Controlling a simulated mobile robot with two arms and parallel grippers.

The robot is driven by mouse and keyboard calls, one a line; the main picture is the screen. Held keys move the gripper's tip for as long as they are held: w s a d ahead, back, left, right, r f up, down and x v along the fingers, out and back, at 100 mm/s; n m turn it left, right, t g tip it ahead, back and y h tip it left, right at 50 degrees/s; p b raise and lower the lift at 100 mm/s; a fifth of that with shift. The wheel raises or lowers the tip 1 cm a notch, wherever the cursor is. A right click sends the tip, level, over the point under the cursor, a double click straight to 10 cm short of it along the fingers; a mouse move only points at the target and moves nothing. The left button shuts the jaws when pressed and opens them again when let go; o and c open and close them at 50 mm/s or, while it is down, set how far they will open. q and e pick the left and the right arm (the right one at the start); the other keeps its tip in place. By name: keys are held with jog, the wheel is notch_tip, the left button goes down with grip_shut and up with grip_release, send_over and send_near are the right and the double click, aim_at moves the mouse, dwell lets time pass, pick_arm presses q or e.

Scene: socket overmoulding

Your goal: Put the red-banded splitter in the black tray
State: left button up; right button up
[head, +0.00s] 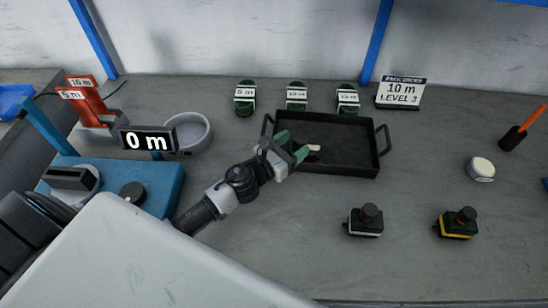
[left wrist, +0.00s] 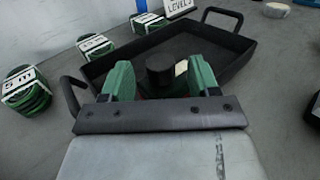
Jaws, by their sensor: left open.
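The black tray (head: 345,142) lies at the back middle of the bench; its wall also shows in the left wrist view (left wrist: 235,42). My left gripper (head: 294,147) is over the tray's left part with its green fingers apart. In the left wrist view, a dark splitter with a round knob (left wrist: 160,69) sits inside the tray, between or just beyond the open fingers (left wrist: 163,82). A little red shows low on it, so it looks like the red-banded splitter; most of its body is hidden. My right gripper is not in view.
A white-banded splitter (head: 365,221) and a yellow-banded splitter (head: 457,224) stand in front of the tray. Green labelled coils (head: 296,96) and an order sign (head: 400,93) stand behind. A blue machine (head: 160,180) and grey bowl (head: 190,132) are left. The front middle is clear.

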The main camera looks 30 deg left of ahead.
pick_arm(q)
jog(key=b+v, duration=0.1)
jog(key=v, duration=0.6)
jog(key=shift+s+a, duration=0.1)
jog(key=shift+s, duration=0.25)
jog(key=shift+s+a, duration=0.2)
jog(key=shift+s, duration=0.25)
